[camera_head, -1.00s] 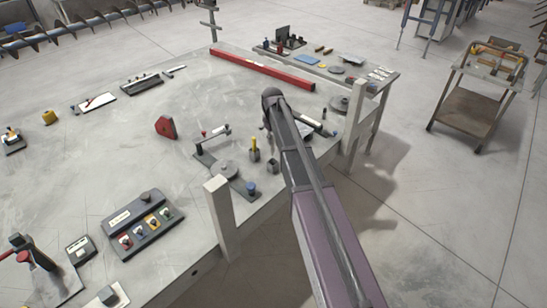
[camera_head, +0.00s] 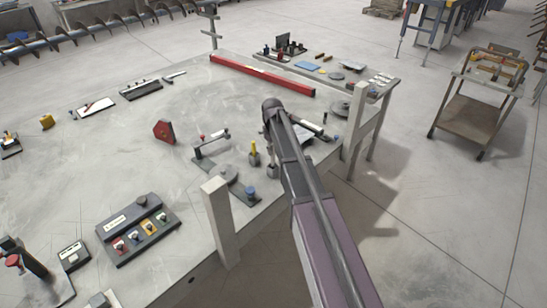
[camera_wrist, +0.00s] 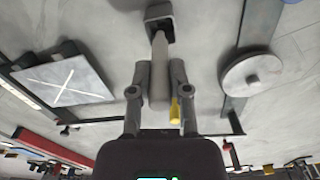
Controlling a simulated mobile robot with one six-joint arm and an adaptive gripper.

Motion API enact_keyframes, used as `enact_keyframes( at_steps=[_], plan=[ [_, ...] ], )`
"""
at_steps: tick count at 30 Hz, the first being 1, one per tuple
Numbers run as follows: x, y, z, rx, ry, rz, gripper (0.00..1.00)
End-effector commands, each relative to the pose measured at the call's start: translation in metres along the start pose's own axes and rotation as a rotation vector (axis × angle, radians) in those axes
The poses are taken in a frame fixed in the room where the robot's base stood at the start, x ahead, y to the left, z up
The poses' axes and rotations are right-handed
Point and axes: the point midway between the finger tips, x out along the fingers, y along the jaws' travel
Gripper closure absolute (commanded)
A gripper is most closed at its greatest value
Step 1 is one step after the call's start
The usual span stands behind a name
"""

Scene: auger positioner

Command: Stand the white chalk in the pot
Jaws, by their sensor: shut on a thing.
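The white chalk (camera_wrist: 159,88) is held between the two fingers of my gripper (camera_wrist: 160,75), which is shut on it. In the wrist view its far end overlaps a square grey pot (camera_wrist: 164,9) with a dark opening. I cannot tell whether the end is inside the pot or only in front of it. My arm hides much of the gripper there.
A grey disc (camera_wrist: 252,75) lies beside the pot, and a plate with a white cross (camera_wrist: 63,83) lies on the other side. A blue-topped knob (camera_head: 250,191) and a pale post (camera_head: 220,215) stand near the pots. A red bar (camera_head: 262,75) lies farther back.

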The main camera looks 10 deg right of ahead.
Motion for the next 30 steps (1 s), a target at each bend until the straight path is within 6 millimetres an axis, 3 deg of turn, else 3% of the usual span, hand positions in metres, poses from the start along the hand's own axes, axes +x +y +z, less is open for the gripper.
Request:
enact_keyframes(
  at_steps=[12,27,28,30],
  plan=[
    [0.033,0.0,0.0,0.0,0.0,0.0,1.0],
    [0.035,-0.001,0.0,0.0,0.0,0.0,1.0],
    [0.035,-0.001,0.0,0.0,0.0,0.0,0.73],
    [0.035,-0.001,0.0,0.0,0.0,0.0,0.52]
  ],
)
